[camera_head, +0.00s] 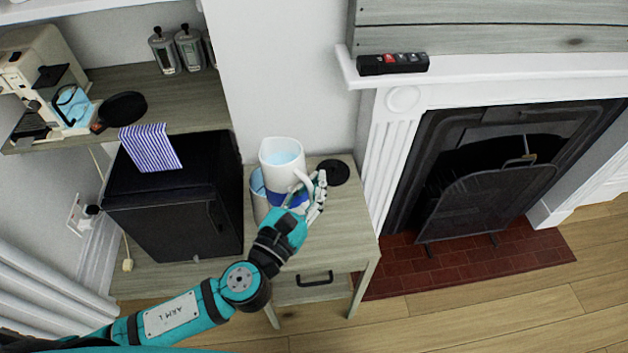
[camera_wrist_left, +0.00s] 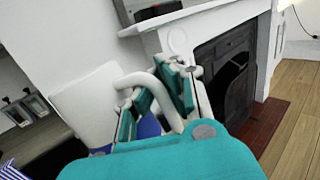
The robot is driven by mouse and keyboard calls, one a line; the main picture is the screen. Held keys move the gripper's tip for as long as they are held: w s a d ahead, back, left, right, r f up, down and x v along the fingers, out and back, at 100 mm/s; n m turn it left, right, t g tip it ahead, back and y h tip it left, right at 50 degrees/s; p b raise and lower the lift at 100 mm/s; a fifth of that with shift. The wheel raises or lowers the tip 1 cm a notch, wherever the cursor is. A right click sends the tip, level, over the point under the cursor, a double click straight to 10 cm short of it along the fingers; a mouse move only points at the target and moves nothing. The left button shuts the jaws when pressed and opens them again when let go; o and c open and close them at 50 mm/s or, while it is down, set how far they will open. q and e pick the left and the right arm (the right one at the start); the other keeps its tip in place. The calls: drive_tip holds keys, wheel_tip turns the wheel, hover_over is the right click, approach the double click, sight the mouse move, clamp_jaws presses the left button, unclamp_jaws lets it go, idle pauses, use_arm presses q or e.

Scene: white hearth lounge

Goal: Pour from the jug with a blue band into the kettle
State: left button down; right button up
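The white jug (camera_head: 281,152) with a blue band holds pale blue liquid and is over the small wooden table in the head view. Its white side (camera_wrist_left: 88,105) and handle also show in the wrist view. My left gripper (camera_head: 316,196) is at the jug's right side, its fingers closed around the handle; the wrist view shows the fingers (camera_wrist_left: 158,105) on both sides of it. A pale container (camera_head: 258,188) with light blue showing stands behind the jug, mostly hidden; I cannot tell whether it is the kettle. My right gripper is not in view.
A round black disc (camera_head: 334,173) lies on the table (camera_head: 342,222) at the right rear. A black box-shaped appliance (camera_head: 180,205) stands left, under a shelf with a coffee machine (camera_head: 42,82). The fireplace (camera_head: 480,170) is at the right. The table's front is bare.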

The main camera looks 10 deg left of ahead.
use_arm(q)
drive_tip(key=shift+w+a+r+n+g+y+p, duration=0.15)
drive_tip(key=shift+r+n+g+p, duration=0.25)
drive_tip(key=shift+r+n+p, duration=0.7)
drive_tip(key=shift+d+r+n+g+y+p, duration=0.15)
drive_tip(key=shift+r+n+g+p, duration=0.25)
drive_tip(key=shift+r+n+p, duration=0.7)
drive_tip(key=shift+w+a+f+b, duration=0.15)
drive_tip(key=shift+f+b, duration=0.5)
drive_tip(key=shift+f, duration=0.5)
drive_tip(key=shift+s+a+f+b, duration=0.1)
drive_tip(key=shift+f+b, duration=0.55)
drive_tip(key=shift+f, duration=0.5)
drive_tip(key=shift+w, duration=0.1)
drive_tip(key=shift+f, duration=0.1)
drive_tip(key=shift+w+f+n+g+b, duration=0.1)
drive_tip(key=shift+f+n+g+b, duration=0.2)
drive_tip(key=shift+f+b, duration=0.4)
